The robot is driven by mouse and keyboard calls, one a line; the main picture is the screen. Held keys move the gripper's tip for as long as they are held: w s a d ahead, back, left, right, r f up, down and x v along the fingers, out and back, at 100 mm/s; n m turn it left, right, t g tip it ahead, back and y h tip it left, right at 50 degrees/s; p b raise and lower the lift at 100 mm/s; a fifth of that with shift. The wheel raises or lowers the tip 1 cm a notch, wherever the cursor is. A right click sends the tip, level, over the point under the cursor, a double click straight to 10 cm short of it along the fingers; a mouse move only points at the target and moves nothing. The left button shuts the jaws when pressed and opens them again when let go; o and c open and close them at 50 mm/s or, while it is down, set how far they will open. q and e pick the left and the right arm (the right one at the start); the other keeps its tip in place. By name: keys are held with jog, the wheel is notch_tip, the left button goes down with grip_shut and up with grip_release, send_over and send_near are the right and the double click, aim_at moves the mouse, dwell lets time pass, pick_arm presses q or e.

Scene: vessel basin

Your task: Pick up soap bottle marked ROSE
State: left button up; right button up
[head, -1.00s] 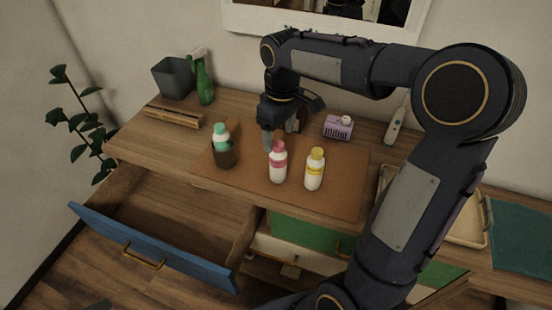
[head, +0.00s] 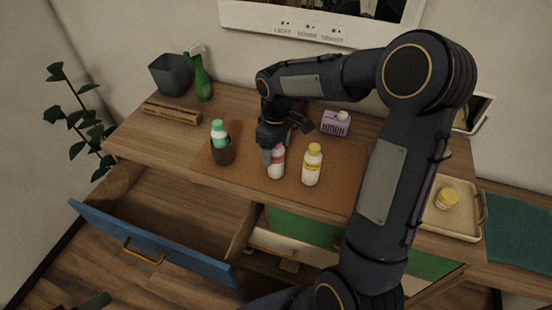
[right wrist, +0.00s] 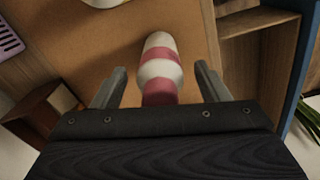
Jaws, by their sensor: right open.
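A white bottle with pink bands (head: 276,168) stands upright on the brown mat (head: 335,185); its lettering is too small to read. My right gripper (head: 272,148) is open just above and behind it, covering its top. In the right wrist view the bottle (right wrist: 160,68) lies between the two open fingers (right wrist: 160,85), with a gap on each side. A white bottle with a yellow cap (head: 312,166) stands to its right. A dark shape at the bottom left may be my left gripper (head: 94,302).
A purple holder (head: 335,123) is behind the mat. A tray (head: 455,222) with a yellow-topped jar (head: 447,198) is at right. A green spray bottle (head: 202,80) and grey bin (head: 171,75) stand at back left. A blue-fronted drawer (head: 150,243) hangs open below.

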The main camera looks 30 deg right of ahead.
jog(key=c, duration=1.2)
